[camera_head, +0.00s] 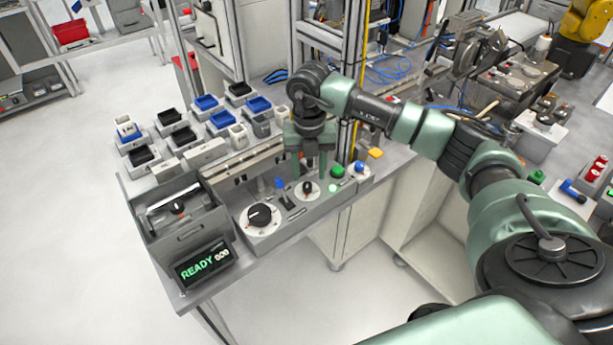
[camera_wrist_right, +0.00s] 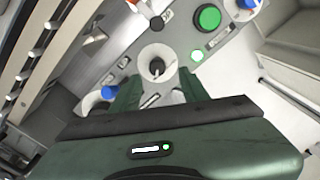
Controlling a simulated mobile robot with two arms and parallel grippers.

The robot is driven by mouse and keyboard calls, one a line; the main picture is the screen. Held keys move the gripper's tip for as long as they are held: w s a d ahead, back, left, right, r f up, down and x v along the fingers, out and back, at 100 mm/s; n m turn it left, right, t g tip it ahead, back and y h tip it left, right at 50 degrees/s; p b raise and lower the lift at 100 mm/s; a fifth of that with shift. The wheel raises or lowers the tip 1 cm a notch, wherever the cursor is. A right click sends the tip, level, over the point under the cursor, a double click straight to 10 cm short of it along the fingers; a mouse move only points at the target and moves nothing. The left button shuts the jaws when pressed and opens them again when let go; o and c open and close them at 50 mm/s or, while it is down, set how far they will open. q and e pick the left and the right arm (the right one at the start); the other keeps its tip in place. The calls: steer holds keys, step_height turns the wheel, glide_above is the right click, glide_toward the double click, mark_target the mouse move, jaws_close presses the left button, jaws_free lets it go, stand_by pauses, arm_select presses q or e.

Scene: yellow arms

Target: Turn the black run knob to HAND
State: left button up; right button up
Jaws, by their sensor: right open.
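A small black knob (camera_head: 307,187) sits on a round pale dial on the grey control panel (camera_head: 296,210); I take it for the run knob, though its lettering is too small to read. My left gripper is not in view.
A display (camera_head: 205,262) reads READY. Several small bins stand behind left.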

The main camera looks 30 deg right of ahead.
mark_target(307, 184)
steer(key=f, duration=0.3)
steer(key=shift+w+p, duration=0.2)
steer(key=shift+p, duration=0.1)
steer(key=shift+f, duration=0.7)
steer(key=c, duration=0.9)
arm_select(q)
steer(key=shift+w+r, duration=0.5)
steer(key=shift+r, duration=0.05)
arm_select(e)
jaws_close()
